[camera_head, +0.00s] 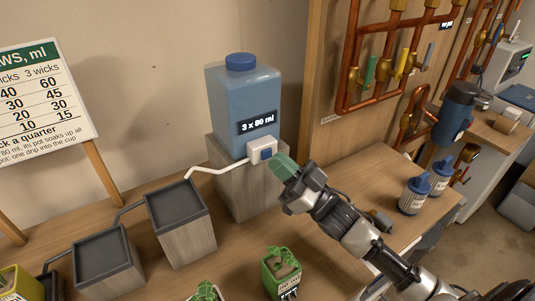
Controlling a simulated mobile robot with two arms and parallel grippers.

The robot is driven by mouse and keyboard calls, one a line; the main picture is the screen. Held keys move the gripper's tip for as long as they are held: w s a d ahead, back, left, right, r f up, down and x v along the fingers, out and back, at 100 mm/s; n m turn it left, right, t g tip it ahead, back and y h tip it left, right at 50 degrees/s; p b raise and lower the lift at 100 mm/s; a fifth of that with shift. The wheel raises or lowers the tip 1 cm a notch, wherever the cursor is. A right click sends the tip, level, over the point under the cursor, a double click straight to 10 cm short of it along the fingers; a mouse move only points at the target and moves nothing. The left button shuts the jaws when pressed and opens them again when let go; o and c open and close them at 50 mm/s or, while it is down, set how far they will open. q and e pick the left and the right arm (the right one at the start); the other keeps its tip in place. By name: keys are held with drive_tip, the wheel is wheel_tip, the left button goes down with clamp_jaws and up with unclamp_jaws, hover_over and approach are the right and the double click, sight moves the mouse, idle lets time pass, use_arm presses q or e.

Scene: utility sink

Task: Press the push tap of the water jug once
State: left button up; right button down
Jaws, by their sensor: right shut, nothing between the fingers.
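The water jug (240,90) is a translucent blue container with a dark blue cap and a black label reading "3 x 80 ml". It stands on a grey wooden block (247,190). Its push tap (260,149) is a white box with a blue button, low on the jug's front right. My right gripper (282,163) has green fingertips and is shut and empty. Its tips are just right of the tap and a little below its button; I cannot tell whether they touch it. My left gripper is not in view.
A white spout runs left from the tap to a stepped row of dark-topped blocks (177,205). Potted plants (282,272) stand at the front. Two blue-capped bottles (414,194) are at the right, near copper pipes (352,70). A sign (40,95) stands at the left.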

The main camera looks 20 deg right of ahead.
drive_tip(key=shift+w, duration=0.35)
drive_tip(key=shift+w+a, duration=0.1)
drive_tip(key=shift+w, duration=0.2)
idle(0.6)
drive_tip(key=shift+s, duration=0.8)
drive_tip(key=shift+p, duration=0.3)
drive_tip(key=s, duration=0.1)
drive_tip(key=s+p, duration=0.1)
drive_tip(key=s, duration=0.1)
drive_tip(key=s+d, duration=0.1)
drive_tip(key=s, duration=0.1)
idle(0.8)
